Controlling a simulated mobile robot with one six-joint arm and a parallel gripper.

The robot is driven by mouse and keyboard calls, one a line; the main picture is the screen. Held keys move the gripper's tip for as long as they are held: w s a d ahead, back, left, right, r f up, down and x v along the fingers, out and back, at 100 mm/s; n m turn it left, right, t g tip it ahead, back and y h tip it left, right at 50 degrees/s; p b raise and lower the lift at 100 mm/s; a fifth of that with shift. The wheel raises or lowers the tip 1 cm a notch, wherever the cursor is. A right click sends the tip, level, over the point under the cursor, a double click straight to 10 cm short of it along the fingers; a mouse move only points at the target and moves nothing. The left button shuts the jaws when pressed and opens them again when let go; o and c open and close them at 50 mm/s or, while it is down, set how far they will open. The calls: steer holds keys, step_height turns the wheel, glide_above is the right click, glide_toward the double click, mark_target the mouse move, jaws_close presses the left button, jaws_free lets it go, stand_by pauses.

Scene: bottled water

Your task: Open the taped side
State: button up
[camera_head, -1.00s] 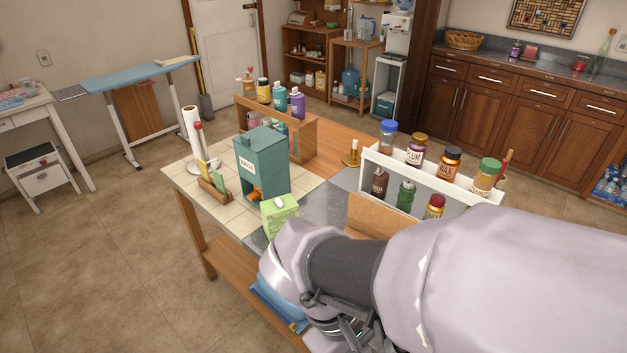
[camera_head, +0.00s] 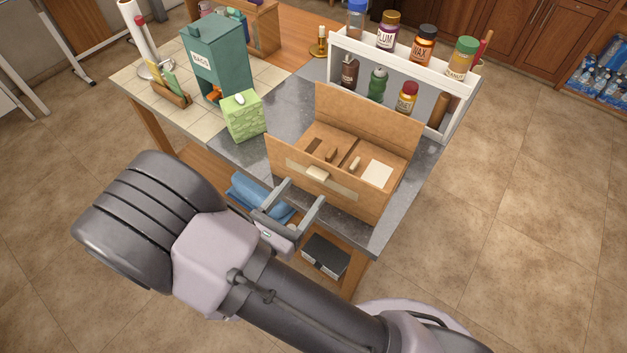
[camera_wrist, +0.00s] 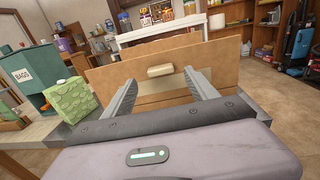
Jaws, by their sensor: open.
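A cardboard box (camera_head: 393,198) stands on the grey counter end. Its far flap (camera_head: 365,122) stands upright, and its inside is visible from above. The near side carries a pale tape strip (camera_head: 343,188) and a light block-shaped handle (camera_head: 317,173). In the wrist view the handle (camera_wrist: 160,71) and tape (camera_wrist: 172,88) are straight ahead. My gripper (camera_head: 303,191) is open and empty, just in front of the near side. In the wrist view my fingertips (camera_wrist: 162,76) lie left and right of the handle; I cannot tell whether they touch the cardboard.
A green tissue box (camera_head: 242,117) and a teal bags dispenser (camera_head: 215,65) stand left of the box. A white rack (camera_head: 455,118) with several jars stands behind it. Blue cloth (camera_head: 250,192) and a dark box (camera_head: 325,257) are on the lower shelf.

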mark_target(315, 177)
steer(key=b+x, duration=0.1)
steer(key=x, duration=0.4)
steer(key=shift+w+d, duration=0.2)
steer(key=shift+w, duration=0.05)
steer(key=shift+c, duration=0.5)
jaws_close()
